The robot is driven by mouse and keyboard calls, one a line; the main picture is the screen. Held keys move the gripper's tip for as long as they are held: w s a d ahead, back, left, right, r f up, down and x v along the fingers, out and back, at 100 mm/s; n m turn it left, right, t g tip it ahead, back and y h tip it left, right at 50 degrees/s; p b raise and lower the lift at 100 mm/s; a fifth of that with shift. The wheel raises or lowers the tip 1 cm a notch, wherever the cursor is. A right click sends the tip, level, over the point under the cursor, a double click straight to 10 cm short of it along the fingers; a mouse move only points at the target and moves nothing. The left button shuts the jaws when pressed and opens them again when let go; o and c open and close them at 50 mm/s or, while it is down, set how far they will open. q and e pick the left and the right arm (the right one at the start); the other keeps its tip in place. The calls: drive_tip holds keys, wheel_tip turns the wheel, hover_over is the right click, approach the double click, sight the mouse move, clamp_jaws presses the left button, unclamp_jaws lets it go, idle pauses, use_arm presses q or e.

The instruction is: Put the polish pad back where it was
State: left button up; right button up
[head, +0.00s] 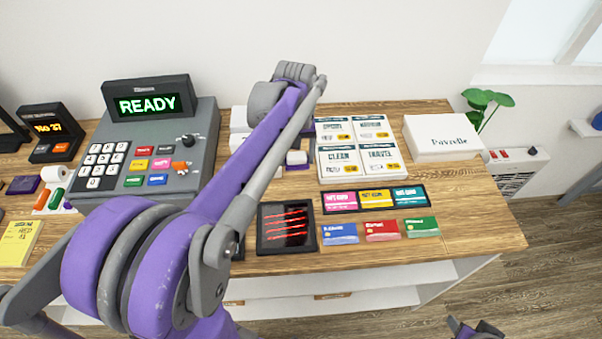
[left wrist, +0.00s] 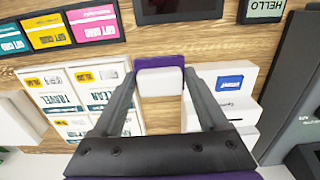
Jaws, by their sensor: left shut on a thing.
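The polish pad is a small white block with a purple face. In the left wrist view the pad (left wrist: 160,82) sits between the two fingers of my left gripper (left wrist: 158,92), which is shut on it. In the head view the pad (head: 296,158) shows just right of my left arm, over the wooden counter, left of the white card packs. My arm hides most of the left gripper there. I cannot tell whether the pad touches the counter. A dark part of my right arm (head: 474,331) shows at the bottom edge; its jaws cannot be made out.
A cash register (head: 205,140) reading READY stands left. Card packs (head: 377,176), a gift card strip (head: 330,203) and a dark tray (head: 265,245) with red lines lie around. A white box (head: 440,150) stands back right. Bare wood (head: 480,220) shows at the right end.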

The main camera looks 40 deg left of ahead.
use_arm(q)
hover_over(296, 186)
wheel_tip(296, 186, down, 6)
drive_tip(key=shift+s+r, duration=0.1)
drive_tip(key=shift+f, duration=2)
drive_tip(key=shift+d+f+b, duration=0.1)
drive_tip(key=shift+f+b, duration=0.05)
drive_tip(key=shift+b, duration=0.15)
drive_tip(key=o, duration=0.9)
drive_tip(key=shift+f, duration=0.1)
drive_tip(key=o, duration=0.3)
